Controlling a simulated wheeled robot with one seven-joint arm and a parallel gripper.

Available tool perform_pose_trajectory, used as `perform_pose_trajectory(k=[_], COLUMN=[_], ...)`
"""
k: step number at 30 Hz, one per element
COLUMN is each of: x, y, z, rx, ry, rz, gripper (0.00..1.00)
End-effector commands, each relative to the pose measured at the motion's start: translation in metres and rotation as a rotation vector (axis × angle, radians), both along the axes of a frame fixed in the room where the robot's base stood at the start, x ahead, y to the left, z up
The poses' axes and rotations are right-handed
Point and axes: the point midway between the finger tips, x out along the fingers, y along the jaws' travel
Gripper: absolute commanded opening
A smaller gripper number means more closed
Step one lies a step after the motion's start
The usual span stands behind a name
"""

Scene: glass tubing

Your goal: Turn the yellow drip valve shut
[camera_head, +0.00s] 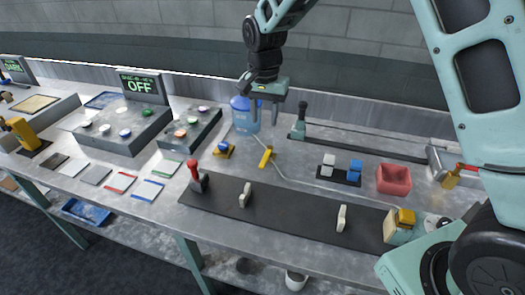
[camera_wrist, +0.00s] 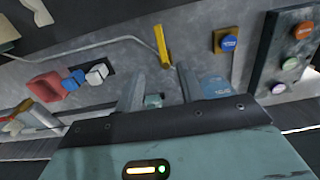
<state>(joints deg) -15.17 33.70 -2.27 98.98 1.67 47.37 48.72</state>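The yellow drip valve (camera_head: 266,157) is a small yellow lever on the thin bent glass tubing (camera_head: 280,176), near the middle of the grey table. My gripper (camera_head: 264,112) hangs above and behind the valve, pointing down, with a clear gap between them. In the wrist view the two fingers of my gripper (camera_wrist: 161,92) are apart with nothing held between them. The yellow valve (camera_wrist: 162,45) shows beyond the fingertips, roughly in line with the gap. The tubing (camera_wrist: 115,42) runs left from it.
A blue container (camera_head: 243,116) stands just behind and left of my gripper. A blue button on a yellow base (camera_head: 223,149) is left of the valve. A red bin (camera_head: 393,179) and white and blue blocks (camera_head: 341,168) lie right. A dark strip (camera_head: 290,216) lies in front.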

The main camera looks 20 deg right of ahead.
Motion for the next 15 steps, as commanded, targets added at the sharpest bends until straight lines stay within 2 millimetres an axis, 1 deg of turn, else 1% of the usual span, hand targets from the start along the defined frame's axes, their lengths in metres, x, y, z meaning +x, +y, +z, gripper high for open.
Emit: perform_pose_trajectory(k=[3, 15], x=[-0.001, -0.001], y=[0.0, 0.0], z=[-0.025, -0.106], rx=[-0.001, 0.001], ry=[0.007, 0.004], rz=[0.0, 0.001], gripper=[0.38, 0.38])
